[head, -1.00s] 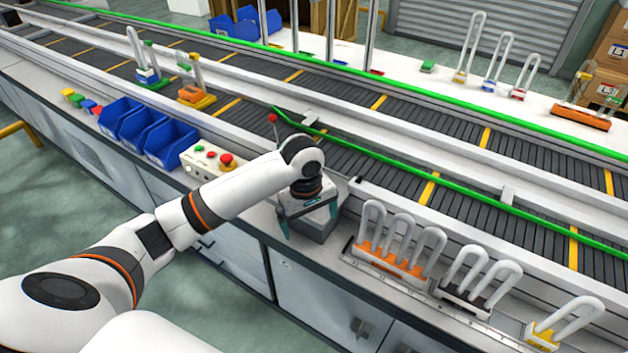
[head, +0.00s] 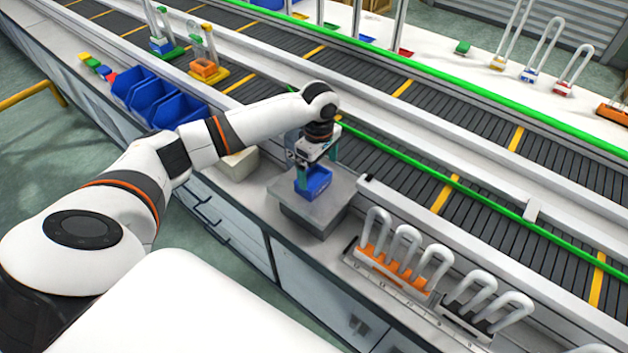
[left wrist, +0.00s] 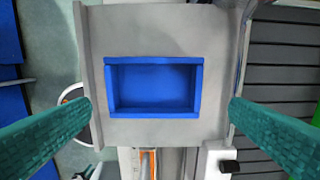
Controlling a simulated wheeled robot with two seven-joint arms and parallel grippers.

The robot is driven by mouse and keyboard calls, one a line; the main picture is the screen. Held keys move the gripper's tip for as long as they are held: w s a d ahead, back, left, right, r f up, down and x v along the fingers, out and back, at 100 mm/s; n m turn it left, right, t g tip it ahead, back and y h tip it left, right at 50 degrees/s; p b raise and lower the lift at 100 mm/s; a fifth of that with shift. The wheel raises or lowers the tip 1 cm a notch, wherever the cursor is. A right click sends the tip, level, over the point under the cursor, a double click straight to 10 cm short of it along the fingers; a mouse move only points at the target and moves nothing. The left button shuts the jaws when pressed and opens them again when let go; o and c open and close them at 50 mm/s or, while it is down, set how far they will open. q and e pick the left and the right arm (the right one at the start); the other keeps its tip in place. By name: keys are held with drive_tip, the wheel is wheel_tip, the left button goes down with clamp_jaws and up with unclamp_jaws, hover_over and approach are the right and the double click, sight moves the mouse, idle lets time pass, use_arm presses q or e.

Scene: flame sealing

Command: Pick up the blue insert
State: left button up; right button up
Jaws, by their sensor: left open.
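The blue insert (head: 314,182) is a small open-topped blue tray lying on the grey block (head: 325,208) on the near counter. The insert also shows in the left wrist view (left wrist: 153,88), flat on the grey surface. My left gripper (head: 317,172) is over the insert in the head view, pointing down. In the left wrist view its teal fingers (left wrist: 160,106) are open wide, one on each side of the insert, with clear gaps to it. It holds nothing. My right gripper is not in view.
Blue bins (head: 150,98) stand on the counter to the left. An orange rack of white loops (head: 392,265) and a dark rack (head: 470,312) stand to the right. The conveyor (head: 370,155) with its green rail (head: 440,175) runs behind the grey block.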

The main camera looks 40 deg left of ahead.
sight(316, 182)
use_arm(q)
drive_tip(key=f, duration=0.2)
drive_tip(key=f+p, duration=0.1)
drive_tip(key=shift+s+a+f, duration=0.2)
drive_tip(key=shift+s+f, duration=0.1)
drive_tip(key=shift+s, duration=0.05)
drive_tip(key=shift+f, duration=0.6)
drive_tip(key=shift+w, duration=0.1)
drive_tip(key=c, duration=1.1)
drive_tip(key=shift+c, duration=0.2)
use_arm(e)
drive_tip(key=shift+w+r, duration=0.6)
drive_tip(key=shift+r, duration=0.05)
use_arm(q)
drive_tip(key=shift+r, duration=0.15)
